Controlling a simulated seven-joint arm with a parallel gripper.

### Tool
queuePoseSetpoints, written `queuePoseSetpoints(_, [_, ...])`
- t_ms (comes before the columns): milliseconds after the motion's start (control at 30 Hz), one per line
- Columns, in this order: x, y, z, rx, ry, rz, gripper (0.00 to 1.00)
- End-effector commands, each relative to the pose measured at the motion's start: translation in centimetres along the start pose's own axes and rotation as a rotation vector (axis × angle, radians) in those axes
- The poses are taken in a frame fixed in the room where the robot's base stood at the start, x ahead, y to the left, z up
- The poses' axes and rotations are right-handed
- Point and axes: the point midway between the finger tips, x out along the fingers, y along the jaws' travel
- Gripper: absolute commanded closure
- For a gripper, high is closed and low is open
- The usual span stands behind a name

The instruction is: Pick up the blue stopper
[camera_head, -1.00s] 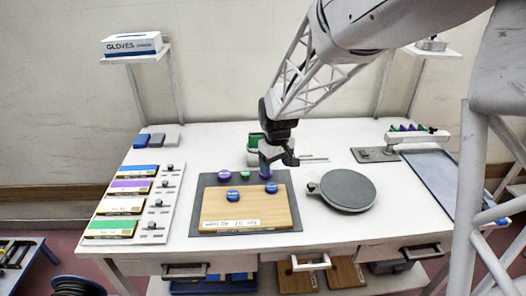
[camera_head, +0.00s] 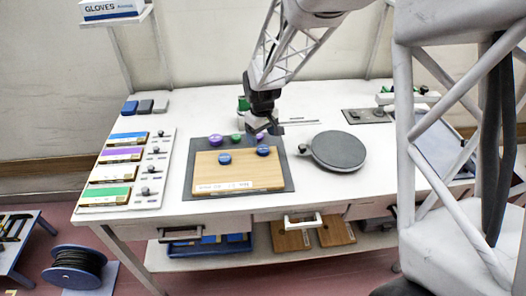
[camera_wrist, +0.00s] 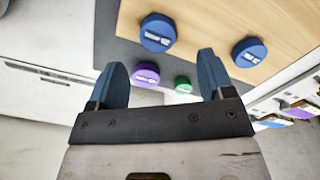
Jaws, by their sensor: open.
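Two blue stoppers stand on the wooden board: a left one (camera_head: 224,159) and a right one (camera_head: 263,150). I cannot tell which the task means. My gripper (camera_head: 264,130) is open and empty, above the board's back right edge, close behind the right blue stopper. In the wrist view my two fingers (camera_wrist: 162,62) are spread apart. The right blue stopper (camera_wrist: 157,32) lies just beyond the fingertips, roughly centred between them. The left blue stopper (camera_wrist: 249,52) is off to the right there. Both stoppers are fully visible in the wrist view.
Purple (camera_head: 214,140) and green (camera_head: 236,139) stoppers stand behind the board; another purple one (camera_wrist: 146,73) shows between my fingers. The wooden board (camera_head: 240,178) lies on a dark mat (camera_head: 288,180).

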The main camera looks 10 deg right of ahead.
Motion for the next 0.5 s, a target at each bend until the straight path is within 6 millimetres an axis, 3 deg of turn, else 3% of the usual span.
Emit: queuePoseSetpoints(500, [0.89,0.04,0.00,0.000,-0.001,0.000,0.25])
